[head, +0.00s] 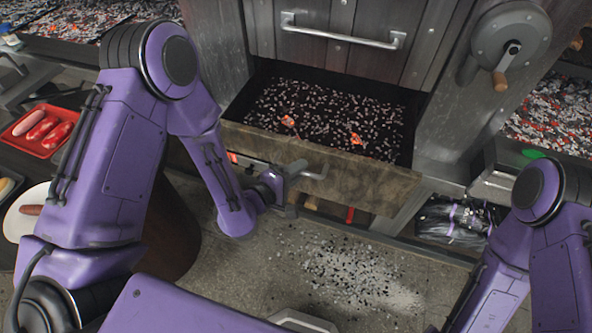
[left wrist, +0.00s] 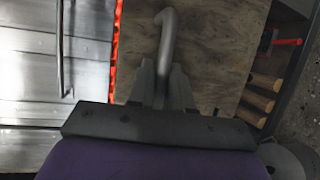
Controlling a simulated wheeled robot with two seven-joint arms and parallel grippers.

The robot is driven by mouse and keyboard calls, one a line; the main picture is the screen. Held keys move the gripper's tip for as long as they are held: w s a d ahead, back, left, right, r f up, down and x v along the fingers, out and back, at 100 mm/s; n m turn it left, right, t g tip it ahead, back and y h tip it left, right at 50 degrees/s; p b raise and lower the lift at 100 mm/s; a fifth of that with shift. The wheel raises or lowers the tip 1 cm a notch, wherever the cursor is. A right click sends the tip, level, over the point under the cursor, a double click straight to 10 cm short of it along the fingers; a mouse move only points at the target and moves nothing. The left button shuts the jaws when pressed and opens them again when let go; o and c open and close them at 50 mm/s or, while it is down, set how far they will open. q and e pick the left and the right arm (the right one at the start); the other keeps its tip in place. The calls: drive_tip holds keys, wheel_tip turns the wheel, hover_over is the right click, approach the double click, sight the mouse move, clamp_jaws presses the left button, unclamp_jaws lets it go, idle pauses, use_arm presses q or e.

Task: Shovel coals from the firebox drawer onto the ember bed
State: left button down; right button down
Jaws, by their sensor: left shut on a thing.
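The firebox drawer (head: 330,168) is pulled open below the grill cabinet. Grey coals (head: 320,105) with a couple of glowing orange pieces lie inside it. My left gripper (head: 292,180) is at the drawer's front and is shut on the grey drawer handle (head: 315,173). The left wrist view shows my fingers (left wrist: 160,85) around the handle's bar (left wrist: 168,45), against the wooden drawer front (left wrist: 215,55). My right arm enters at the lower right, but its gripper is out of view. I cannot make out a shovel. Glowing embers (head: 555,115) lie in a bed at the right.
A crank wheel (head: 508,38) is mounted on the cabinet's right side. A red tray of sausages (head: 42,133) and a white plate (head: 28,220) are at the left. Ash and coal bits (head: 355,272) litter the floor before the drawer. A black bag (head: 455,220) lies at the lower right.

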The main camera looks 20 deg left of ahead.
use_arm(q)
drive_tip(key=shift+w, duration=0.15)
drive_tip(key=c, duration=1.1)
unclamp_jaws()
drive_tip(key=shift+w+d+f, duration=0.1)
drive_tip(key=shift+s+a, duration=0.3)
drive_tip(key=p+v, duration=0.1)
drive_tip(key=v, duration=0.9)
drive_tip(key=shift+d+p, duration=0.1)
drive_tip(key=shift+p, duration=0.25)
